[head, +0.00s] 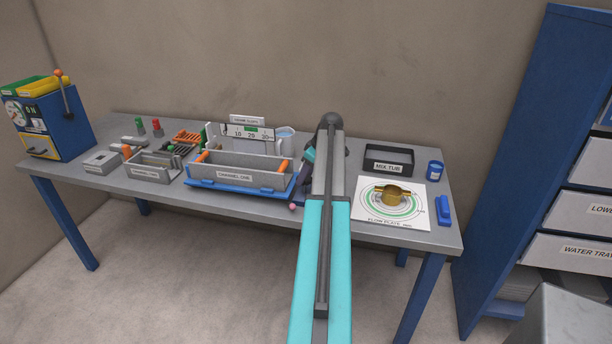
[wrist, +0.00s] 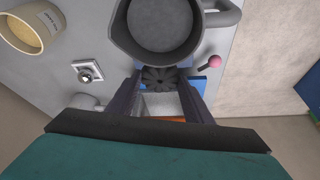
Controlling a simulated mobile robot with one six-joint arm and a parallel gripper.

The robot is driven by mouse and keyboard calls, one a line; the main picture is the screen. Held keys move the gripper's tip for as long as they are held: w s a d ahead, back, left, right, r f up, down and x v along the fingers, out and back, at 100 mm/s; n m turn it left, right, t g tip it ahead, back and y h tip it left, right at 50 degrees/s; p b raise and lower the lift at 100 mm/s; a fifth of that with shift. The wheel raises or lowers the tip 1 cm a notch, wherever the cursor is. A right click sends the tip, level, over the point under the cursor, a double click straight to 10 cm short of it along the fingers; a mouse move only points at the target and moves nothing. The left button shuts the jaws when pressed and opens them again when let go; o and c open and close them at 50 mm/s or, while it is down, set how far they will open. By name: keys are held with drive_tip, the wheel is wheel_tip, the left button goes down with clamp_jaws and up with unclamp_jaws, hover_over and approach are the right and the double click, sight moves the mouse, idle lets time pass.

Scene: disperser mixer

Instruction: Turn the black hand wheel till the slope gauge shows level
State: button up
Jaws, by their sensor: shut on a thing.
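The black hand wheel (wrist: 160,78) shows in the wrist view between the two dark fingers of my gripper (wrist: 162,86), which is shut on it. In the head view my arm hides the wheel; only part of my gripper (head: 304,178) shows to the left of the arm. The slope gauge (head: 248,132) stands behind the grey channel marked CHANNEL ONE (head: 235,175). Its scale carries 10, 20 and 30 with a green band above. A dark mark sits near its left end, but the reading is too small to tell. The channel rests on a blue base (head: 240,188).
A grey jug (wrist: 160,25) stands close beyond the wheel. A pink knob (wrist: 210,63) is to its right. A beige cup (wrist: 28,30) is at upper left. Right of my arm are the mix tub (head: 388,160), flow plate (head: 370,213) and a blue jar (head: 435,169).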

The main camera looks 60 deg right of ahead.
drive_tip(key=shift+d+n, duration=0.1)
drive_tip(key=shift+n, duration=0.2)
drive_tip(key=shift+b, duration=0.35)
drive_tip(key=shift+n+y, duration=0.3)
drive_tip(key=shift+n, duration=0.2)
drive_tip(key=o, duration=1)
drive_tip(key=shift+o, duration=0.2)
drive_tip(key=a+b+v, duration=0.1)
drive_tip(key=b+v, duration=0.2)
drive_tip(key=v, duration=1)
drive_tip(key=shift+d+r, duration=0.4)
drive_tip(key=shift+d, duration=0.05)
drive_tip(key=shift+r, duration=0.15)
